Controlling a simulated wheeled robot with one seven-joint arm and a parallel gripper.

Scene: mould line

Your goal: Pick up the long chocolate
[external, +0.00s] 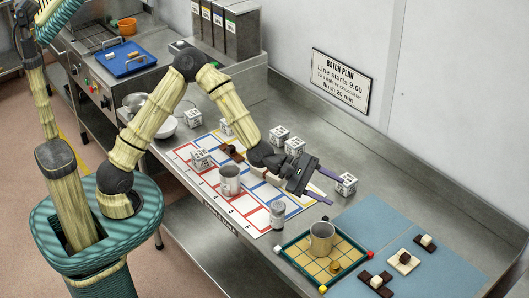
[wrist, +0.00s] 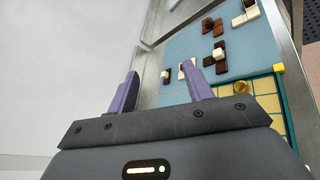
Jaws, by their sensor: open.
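In the external view, a dark chocolate bar with a white cube on it (external: 376,284) lies on the blue mat at the lower right. A second dark piece with a white cube (external: 425,245) and a white square piece with a dark cube (external: 403,261) lie farther back. Brown pieces (external: 232,152) also lie on the printed sheet. I cannot tell for certain which piece is the long chocolate. My gripper (external: 325,188) is open and empty, above the counter beyond the tray.
A yellow-gridded tray (external: 285,251) holds a metal cup (external: 321,237) and a gold piece. A metal mug (external: 230,180) and a shaker (external: 277,215) stand on the printed sheet (external: 247,229). Several white printed cubes (external: 346,184) stand around. A wall runs behind the counter.

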